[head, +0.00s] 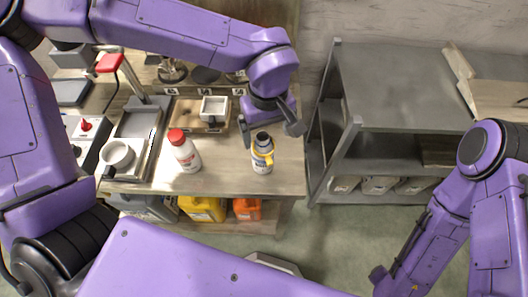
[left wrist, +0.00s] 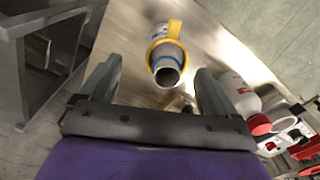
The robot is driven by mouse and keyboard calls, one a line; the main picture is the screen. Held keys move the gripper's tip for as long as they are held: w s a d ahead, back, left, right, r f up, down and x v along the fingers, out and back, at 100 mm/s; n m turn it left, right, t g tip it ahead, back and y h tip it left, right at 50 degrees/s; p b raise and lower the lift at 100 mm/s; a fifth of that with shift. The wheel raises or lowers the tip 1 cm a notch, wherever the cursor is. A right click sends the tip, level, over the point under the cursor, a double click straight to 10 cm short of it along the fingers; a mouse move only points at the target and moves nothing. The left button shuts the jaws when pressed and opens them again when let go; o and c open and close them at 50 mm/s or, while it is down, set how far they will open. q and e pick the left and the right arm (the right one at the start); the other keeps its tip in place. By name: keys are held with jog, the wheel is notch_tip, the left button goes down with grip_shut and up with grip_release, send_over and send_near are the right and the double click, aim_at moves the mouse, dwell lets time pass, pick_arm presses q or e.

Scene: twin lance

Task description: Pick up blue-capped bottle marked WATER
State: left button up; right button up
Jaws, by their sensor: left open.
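A white bottle (head: 262,158) with a dark, blue-grey top and a yellow band stands upright near the front right of the wooden table; its lettering is too small to read. In the left wrist view the bottle (left wrist: 167,55) shows from above, between and just beyond the fingers, with a dark round top and a yellow ring. My left gripper (head: 268,126) is open and empty, its fingers spread at the bottle's upper end. My right arm hangs at the right; its gripper end (head: 380,277) shows only as a dark tip low in the head view.
A red-capped white bottle (head: 185,151) stands left of it, also in the left wrist view (left wrist: 240,95). A white mug (head: 116,155), a tray with a small white box (head: 214,109) and a grey shelf unit (head: 420,90) are around. Yellow and orange containers sit below the tabletop.

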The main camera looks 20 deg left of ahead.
aim_at(263, 144)
pick_arm(q)
jog(key=f, duration=0.2)
jog(key=a+f, duration=0.1)
jog(key=f, duration=0.2)
jog(key=shift+s+p, duration=0.15)
jog(key=shift+p, duration=0.2)
jog(key=shift+f, duration=0.25)
jog(key=c, duration=1.6)
jog(key=shift+r, duration=0.1)
grip_shut()
